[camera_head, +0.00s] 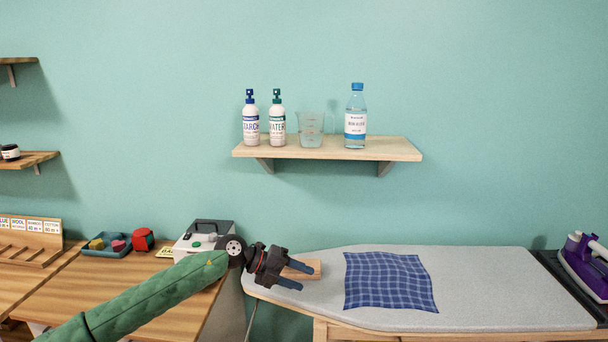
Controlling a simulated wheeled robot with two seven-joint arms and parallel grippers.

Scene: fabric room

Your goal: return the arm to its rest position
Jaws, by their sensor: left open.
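My left arm (150,298), in a green sleeve, reaches in from the lower left. My left gripper (297,277) is open, its two dark blue fingers apart, over the left end of the grey ironing board (480,280). My right gripper is not in view.
A white box with a handle (200,240) stands behind my left wrist. A blue tray (108,246) and a red item (143,239) are on the wooden table (130,285). A purple iron (582,262) stands at the far right. A wall shelf (330,148) holds bottles and a beaker.

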